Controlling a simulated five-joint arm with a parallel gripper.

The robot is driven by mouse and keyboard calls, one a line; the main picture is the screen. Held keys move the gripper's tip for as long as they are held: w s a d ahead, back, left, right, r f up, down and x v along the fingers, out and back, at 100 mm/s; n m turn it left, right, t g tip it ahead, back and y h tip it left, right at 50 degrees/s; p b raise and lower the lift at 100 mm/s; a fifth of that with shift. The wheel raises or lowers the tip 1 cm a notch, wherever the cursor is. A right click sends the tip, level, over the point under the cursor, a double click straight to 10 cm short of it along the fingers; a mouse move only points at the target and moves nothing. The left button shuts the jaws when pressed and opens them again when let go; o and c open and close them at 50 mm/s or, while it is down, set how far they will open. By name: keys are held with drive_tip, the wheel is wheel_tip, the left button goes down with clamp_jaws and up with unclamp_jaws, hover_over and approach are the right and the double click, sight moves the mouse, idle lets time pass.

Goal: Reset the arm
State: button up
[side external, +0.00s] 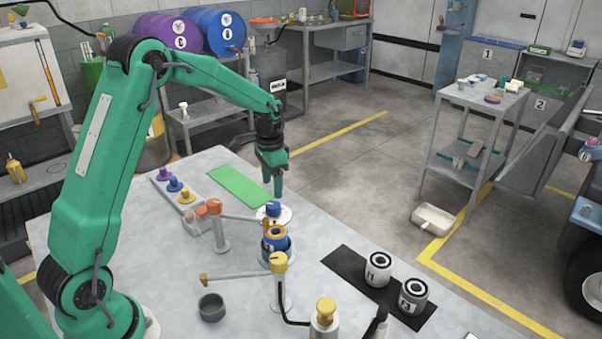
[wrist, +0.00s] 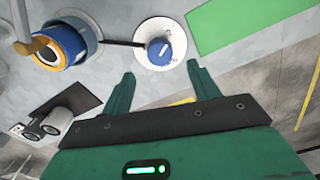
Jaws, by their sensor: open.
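My green arm reaches over the grey workbench (side external: 340,300). My gripper (side external: 273,190) points down above the far part of the bench, close to a blue knob (side external: 273,209) on a white round dial. In the wrist view my gripper (wrist: 160,82) has its two fingers apart with nothing between them. The blue knob (wrist: 158,50) and its white dial (wrist: 150,22) lie beyond the fingertips there, and I see no contact.
A green mat (side external: 240,186) lies beside the dial. A blue can with an orange ring (side external: 274,240) stands near a yellow-topped post (side external: 279,262). Two white canisters stand on a black mat (side external: 345,262). A grey cup (side external: 212,307) and a tray of coloured knobs (side external: 193,205) are nearer my base.

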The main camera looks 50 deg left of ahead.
drive_tip(key=shift+r, duration=0.1)
drive_tip(key=s+d+r+n+t, duration=0.1)
drive_tip(key=s+d+r, duration=0.2)
drive_tip(key=s+r, duration=0.3)
drive_tip(key=s+d+r+t, duration=0.2)
drive_tip(key=s+d+r, duration=0.2)
drive_tip(key=r, duration=0.3)
drive_tip(key=s+d+r+n+t, duration=0.1)
drive_tip(key=s+d, duration=0.1)
drive_tip(key=s, duration=0.5)
drive_tip(key=s+d+r+n+t, duration=0.1)
drive_tip(key=s+d, duration=0.2)
drive_tip(key=s, duration=0.5)
drive_tip(key=shift+s+r+t, duration=0.3)
